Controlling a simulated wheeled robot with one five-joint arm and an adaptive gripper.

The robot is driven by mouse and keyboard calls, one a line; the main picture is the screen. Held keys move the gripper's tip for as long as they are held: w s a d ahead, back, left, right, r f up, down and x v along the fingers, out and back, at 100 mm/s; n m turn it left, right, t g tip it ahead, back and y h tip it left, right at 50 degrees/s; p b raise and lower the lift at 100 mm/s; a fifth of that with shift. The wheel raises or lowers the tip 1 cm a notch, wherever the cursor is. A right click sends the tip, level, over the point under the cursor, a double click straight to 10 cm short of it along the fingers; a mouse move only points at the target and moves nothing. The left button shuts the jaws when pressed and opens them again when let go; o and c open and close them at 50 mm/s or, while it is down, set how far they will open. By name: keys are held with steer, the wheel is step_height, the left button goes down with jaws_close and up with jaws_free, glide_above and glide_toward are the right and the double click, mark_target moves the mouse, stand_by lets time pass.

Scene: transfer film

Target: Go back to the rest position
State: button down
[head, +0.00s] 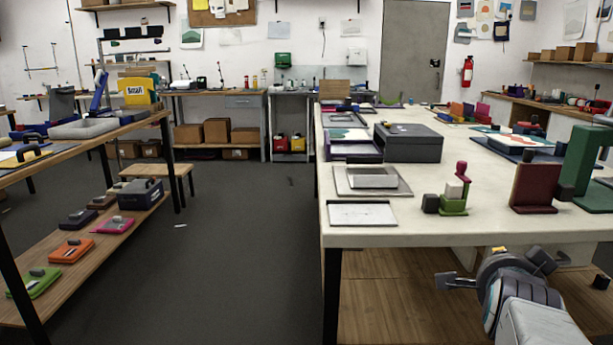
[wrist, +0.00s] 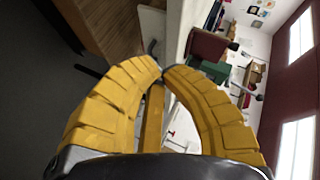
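My gripper (wrist: 162,71) fills the middle of the wrist view. Its two yellow ribbed fingers curve inward and their tips meet, with no object visible between the tips. A narrow yellow strip shows behind them between the fingers; I cannot tell what it is. In the head view my arm is at the lower right, low beside the front edge of the pale worktable (head: 440,238). The gripper's fingers are not clearly seen there.
A maroon stand (head: 533,186), a green stand (head: 585,165) and a small green-and-pink item (head: 455,196) stand near the table's front edge. A wooden bench (head: 95,138) is at left. Open grey floor (head: 235,250) lies between bench and table.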

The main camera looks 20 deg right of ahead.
steer(key=w+a+r+n+y+p, duration=0.1)
steer(key=a+r+n+y+p, duration=0.15)
steer(key=a+p, duration=0.2)
steer(key=w+a+r+n+y+p, duration=0.1)
steer(key=w+a+n+y+p, duration=0.15)
steer(key=a+n, duration=0.2)
steer(key=s+a+r+n+g+y+p, duration=0.2)
steer(key=s+a+n+p, duration=0.3)
steer(key=a, duration=0.5)
steer(key=s+a+r+n+g+y+p, duration=0.3)
steer(key=s+a+r+n+p, duration=0.1)
steer(key=a+n+p, duration=0.6)
steer(key=shift+s+a+r+p, duration=0.15)
steer(key=shift+s+r+p, duration=0.05)
steer(key=shift+s+p, duration=0.6)
